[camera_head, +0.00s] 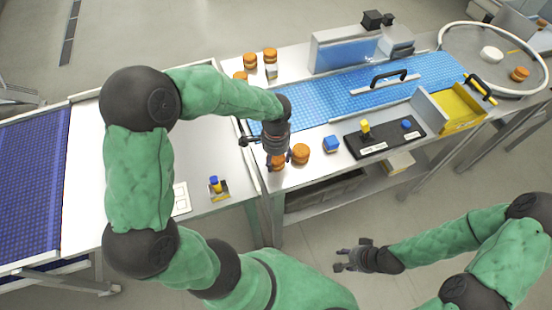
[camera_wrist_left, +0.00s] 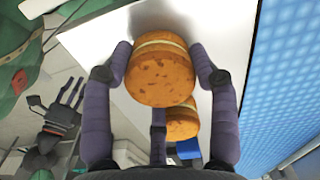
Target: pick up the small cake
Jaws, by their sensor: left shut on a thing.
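A small cake (camera_wrist_left: 160,75), two orange-brown rounds with a pale filling, sits between the fingers of my left gripper (camera_wrist_left: 163,70) in the left wrist view. In the head view my left gripper (camera_head: 277,163) points down over the near left end of the white table, shut on this cake (camera_head: 278,161), which the fingers partly hide. I cannot tell whether it touches the table. A second similar cake (camera_head: 301,153) stands just to its right; it also shows in the wrist view (camera_wrist_left: 182,122). My right gripper (camera_head: 352,258) is open and empty, away from the table.
More filled rounds (camera_head: 250,61) stand at the table's back left. A blue conveyor belt (camera_head: 345,92) runs behind. A yellow bin (camera_head: 455,109) stands further right.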

